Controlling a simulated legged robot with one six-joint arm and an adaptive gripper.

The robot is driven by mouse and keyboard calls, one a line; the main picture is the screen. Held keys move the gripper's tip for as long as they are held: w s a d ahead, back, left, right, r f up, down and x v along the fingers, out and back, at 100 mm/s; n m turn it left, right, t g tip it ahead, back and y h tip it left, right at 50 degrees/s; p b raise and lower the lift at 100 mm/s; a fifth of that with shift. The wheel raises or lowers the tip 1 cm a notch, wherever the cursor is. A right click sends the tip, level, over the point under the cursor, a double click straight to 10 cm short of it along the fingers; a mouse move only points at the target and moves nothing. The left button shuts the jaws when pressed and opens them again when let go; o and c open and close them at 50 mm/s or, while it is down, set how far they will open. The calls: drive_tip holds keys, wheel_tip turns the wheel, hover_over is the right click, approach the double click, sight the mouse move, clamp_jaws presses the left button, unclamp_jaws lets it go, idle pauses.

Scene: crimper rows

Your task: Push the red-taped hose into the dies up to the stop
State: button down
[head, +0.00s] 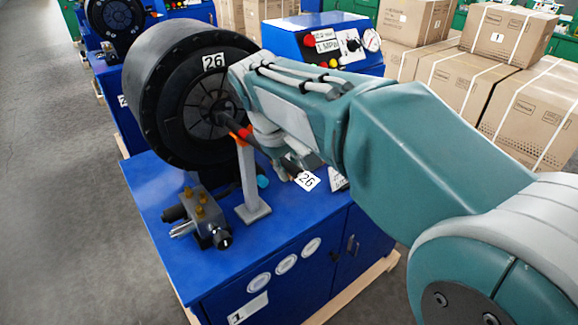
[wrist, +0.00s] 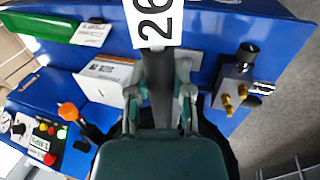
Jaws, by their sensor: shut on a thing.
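The crimper (head: 165,85) has a big round black head with a white 26 label and dies at its centre. The black hose (head: 229,122) runs from the die opening back to my gripper. Its red tape (head: 244,132) shows outside the dies, near the top of a grey post (head: 248,180). The hose's 26 tag (head: 307,180) hangs at the near end; it also shows in the wrist view (wrist: 154,22). My gripper (head: 289,163) is shut on the hose behind the tape; its fingers (wrist: 159,105) flank it in the wrist view. The hose tip is hidden.
A valve block with brass fittings (head: 208,218) sits on the blue cabinet top (head: 150,190). A control box (head: 310,45) with gauge and buttons stands behind my arm. Cardboard boxes (head: 500,85) are stacked at right. Another crimper is at upper left; grey floor is clear at left.

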drive_tip(key=shift+a+f+t, duration=0.1)
drive_tip(key=shift+f+t, duration=0.5)
drive_tip(key=shift+f, duration=0.25)
drive_tip(key=shift+f+y, duration=0.1)
drive_tip(key=shift+y, duration=0.2)
drive_tip(key=shift+w, duration=0.15)
idle(0.5)
drive_tip(key=shift+w+a, duration=0.7)
drive_tip(key=shift+w, duration=0.3)
drive_tip(key=shift+w+a, duration=0.65)
drive_tip(key=shift+w, duration=0.4)
drive_tip(key=shift+w+a, duration=0.7)
drive_tip(key=shift+w, duration=0.3)
drive_tip(key=shift+r, duration=0.3)
drive_tip(key=shift+r+g, duration=0.3)
drive_tip(key=shift+r, duration=0.45)
drive_tip(key=shift+c, duration=2.2)
unclamp_jaws()
